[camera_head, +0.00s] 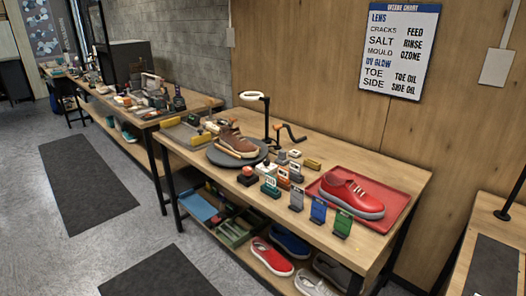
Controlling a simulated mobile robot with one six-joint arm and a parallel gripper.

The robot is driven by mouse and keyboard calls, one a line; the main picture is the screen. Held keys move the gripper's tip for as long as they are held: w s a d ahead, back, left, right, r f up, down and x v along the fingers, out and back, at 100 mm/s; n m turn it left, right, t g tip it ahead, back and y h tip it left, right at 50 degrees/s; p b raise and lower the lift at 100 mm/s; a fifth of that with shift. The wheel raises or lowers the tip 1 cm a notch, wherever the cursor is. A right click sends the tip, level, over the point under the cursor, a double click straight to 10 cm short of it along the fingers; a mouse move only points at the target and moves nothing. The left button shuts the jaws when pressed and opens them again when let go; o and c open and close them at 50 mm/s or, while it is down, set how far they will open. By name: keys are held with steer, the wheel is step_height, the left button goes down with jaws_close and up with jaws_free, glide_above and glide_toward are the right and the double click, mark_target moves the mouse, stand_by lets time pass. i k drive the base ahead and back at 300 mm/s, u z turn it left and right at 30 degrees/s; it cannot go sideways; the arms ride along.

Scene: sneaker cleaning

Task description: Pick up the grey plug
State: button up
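I cannot make out the grey plug with certainty. Several small items in grey, white, orange and teal are crowded together on the near wooden table (385,172), too small to tell apart. A brown sneaker (237,142) sits on a round dark turntable (217,158) at that table's left part. A red sneaker (350,193) sits on a red tray (393,211) at its right part. My gripper is not in view.
A ring lamp (256,96) stands behind the turntable. Blue and green upright cards (318,210) line the front edge. Shoes, including a red one (271,258), lie on the shelf below. A second cluttered bench (197,100) extends back left. Grey floor (150,225) is open at left.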

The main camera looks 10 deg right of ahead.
mark_target(282, 153)
steer(key=u, duration=0.5)
steer(key=i, duration=0.55)
steer(key=u, duration=0.85)
steer(key=i, duration=0.6)
steer(key=u, duration=0.35)
